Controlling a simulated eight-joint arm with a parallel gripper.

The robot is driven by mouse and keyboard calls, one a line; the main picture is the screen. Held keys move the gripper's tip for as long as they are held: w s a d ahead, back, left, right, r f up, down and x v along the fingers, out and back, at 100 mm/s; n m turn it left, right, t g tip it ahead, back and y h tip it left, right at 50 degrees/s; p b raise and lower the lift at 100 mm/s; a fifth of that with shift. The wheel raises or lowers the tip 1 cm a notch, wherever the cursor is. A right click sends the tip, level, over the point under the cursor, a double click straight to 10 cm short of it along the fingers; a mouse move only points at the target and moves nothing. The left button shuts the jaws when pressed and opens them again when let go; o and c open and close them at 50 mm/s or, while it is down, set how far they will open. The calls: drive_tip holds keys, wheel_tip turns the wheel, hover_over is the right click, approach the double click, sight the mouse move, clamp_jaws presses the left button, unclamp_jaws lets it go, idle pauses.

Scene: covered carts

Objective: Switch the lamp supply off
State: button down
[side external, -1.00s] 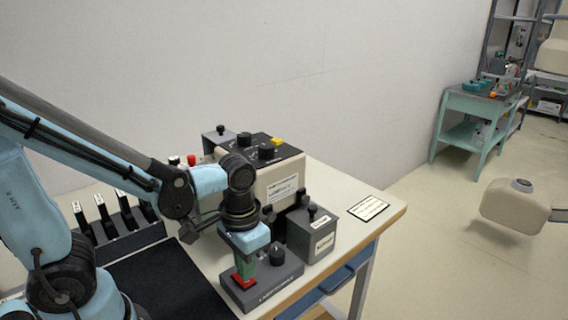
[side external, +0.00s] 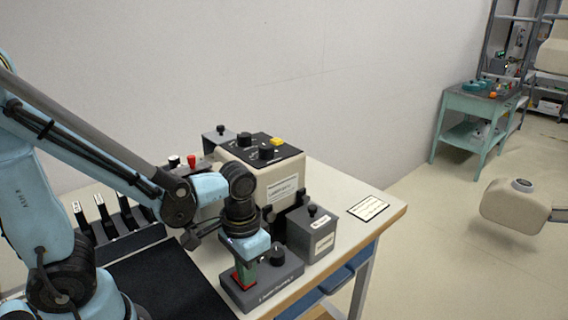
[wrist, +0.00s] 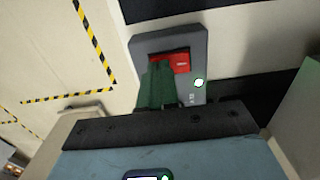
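The lamp supply (side external: 291,272) is a low dark grey box at the front edge of the table, with a black knob on top. Its label faces the front. Its red rocker switch (wrist: 183,62) shows in the wrist view, partly covered by my fingers. A small green-white light (wrist: 199,83) glows beside the switch. My gripper (side external: 243,277) points down over the switch; its green fingers (wrist: 160,72) look shut together with nothing between them. The tips are at the switch, but I cannot tell whether they touch it.
A beige instrument (side external: 275,185) with knobs and a yellow button stands behind. A smaller grey box (side external: 312,236) stands to the right of the lamp supply. A row of black levers (side external: 108,220) and a black mat (side external: 165,283) lie left. A card (side external: 368,208) lies at the right.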

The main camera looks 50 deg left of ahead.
drive_tip(key=shift+r, duration=3.45)
drive_tip(key=w+a+r+t, duration=0.2)
drive_tip(key=w+a+t, duration=0.1)
drive_tip(key=t, duration=0.4)
drive_tip(key=shift+w+a+r, duration=0.3)
drive_tip(key=shift+a+r, duration=0.1)
drive_tip(key=shift+a, duration=0.05)
